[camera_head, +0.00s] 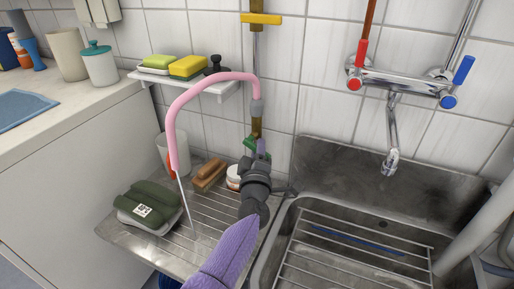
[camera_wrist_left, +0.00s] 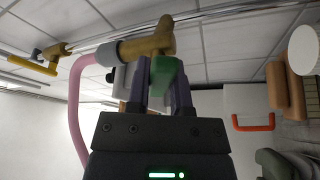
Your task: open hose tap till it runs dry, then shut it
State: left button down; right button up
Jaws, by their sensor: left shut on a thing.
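A brass hose tap (camera_head: 257,126) with a green handle (camera_head: 249,143) is on the pipe at the tiled wall. In the left wrist view the tap body (camera_wrist_left: 150,42) and green handle (camera_wrist_left: 164,74) are close up. My left gripper (camera_head: 259,150) is shut on the green handle; its fingers (camera_wrist_left: 162,92) sit either side of it. A pink hose (camera_head: 207,83) runs from the tap's grey collar, arches left and hangs down. A thin stream of water (camera_head: 186,205) falls from its end onto the ribbed draining board (camera_head: 205,240). My right gripper is not in view.
A yellow lever (camera_head: 260,18) is higher on the pipe. A shelf (camera_head: 215,88) with sponges is left of the tap. The board holds a green bundle (camera_head: 150,201), brushes (camera_head: 209,176) and a white cup (camera_head: 172,150). A sink (camera_head: 345,215) and mixer tap (camera_head: 405,83) are right.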

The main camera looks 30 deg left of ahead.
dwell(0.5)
pick_arm(q)
jog(key=c, duration=0.8)
grip_release()
jog(key=shift+o, duration=1.3)
jog(key=p+v, duration=0.4)
jog(key=v, duration=0.6)
jog(key=shift+d, duration=0.1)
jog(key=shift+w, duration=0.1)
